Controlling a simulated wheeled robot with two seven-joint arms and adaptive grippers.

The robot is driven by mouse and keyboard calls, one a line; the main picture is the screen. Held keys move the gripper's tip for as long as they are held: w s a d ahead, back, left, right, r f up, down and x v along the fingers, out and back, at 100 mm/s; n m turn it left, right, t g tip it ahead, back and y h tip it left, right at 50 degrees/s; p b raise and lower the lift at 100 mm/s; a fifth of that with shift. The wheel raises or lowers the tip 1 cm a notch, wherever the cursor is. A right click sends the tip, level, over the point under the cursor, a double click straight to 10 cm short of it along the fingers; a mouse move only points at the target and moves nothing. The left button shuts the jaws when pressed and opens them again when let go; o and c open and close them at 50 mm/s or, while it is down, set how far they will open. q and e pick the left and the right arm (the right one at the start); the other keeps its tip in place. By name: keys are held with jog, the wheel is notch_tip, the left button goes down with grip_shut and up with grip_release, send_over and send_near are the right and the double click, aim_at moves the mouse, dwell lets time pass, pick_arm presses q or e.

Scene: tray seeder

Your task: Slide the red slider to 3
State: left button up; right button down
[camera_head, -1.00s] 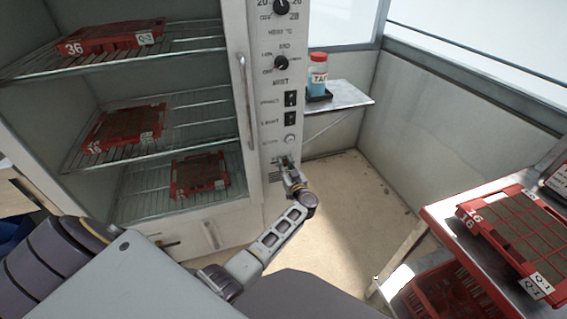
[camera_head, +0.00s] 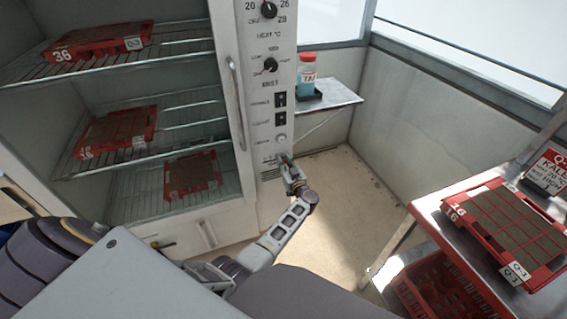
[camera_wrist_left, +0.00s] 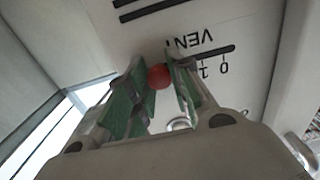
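The red slider (camera_wrist_left: 159,77) is a round knob on a slot in the white panel below the upside-down word VENT in the left wrist view. The scale marks 0 and 1 show to its right there; higher marks are hidden by my gripper. My left gripper (camera_wrist_left: 157,80) has its green fingertips on either side of the knob, apparently closed on it. In the head view this gripper (camera_head: 287,160) is at the bottom of the cabinet's control panel (camera_head: 268,190) and hides the knob. My right gripper is not in view.
An open cabinet with wire shelves and red trays (camera_head: 192,176) stands left, with a vertical handle (camera_head: 236,103) beside the panel. A bottle (camera_head: 307,73) stands on a small shelf (camera_head: 338,96). A trolley with a red seed tray (camera_head: 508,232) is at right. Floor between is clear.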

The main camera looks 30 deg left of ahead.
pick_arm(q)
jog(key=o, duration=0.5)
jog(key=shift+d, duration=0.75)
jog(key=shift+c, duration=0.2)
jog(key=shift+a, duration=0.1)
jog(key=shift+a, duration=0.25)
jog(key=shift+s+a, duration=0.1)
